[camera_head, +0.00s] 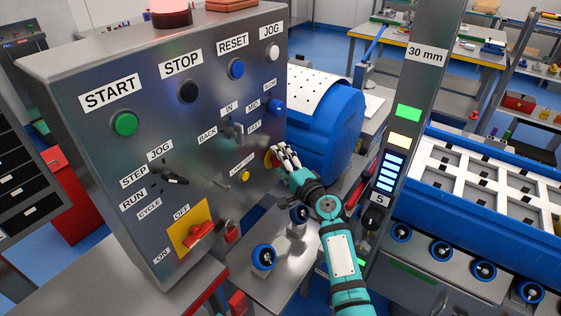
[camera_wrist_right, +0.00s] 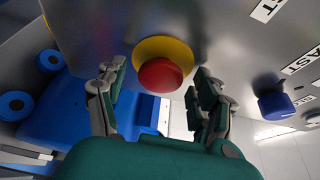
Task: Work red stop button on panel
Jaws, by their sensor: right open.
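The red button (camera_wrist_right: 160,80) with its round yellow base (camera_wrist_right: 178,48) is on the panel, in the middle of the right wrist view. In the head view the yellow base (camera_head: 268,160) shows at the panel's right edge, and my gripper hides most of the button. My right gripper (camera_head: 282,157) is open in front of it. In the right wrist view its fingers (camera_wrist_right: 160,76) stand on either side of the red button, with gaps showing. I cannot tell whether anything touches. The grey panel (camera_head: 75,75) fills the left. My left gripper is not in view.
A black button (camera_head: 188,91) sits under the STOP label. A blue knob (camera_head: 276,105) is above my right gripper, and a small yellow button (camera_head: 245,176) is to its left. A blue drum (camera_head: 330,125) stands close behind, and a grey post (camera_head: 423,95) rises to the right.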

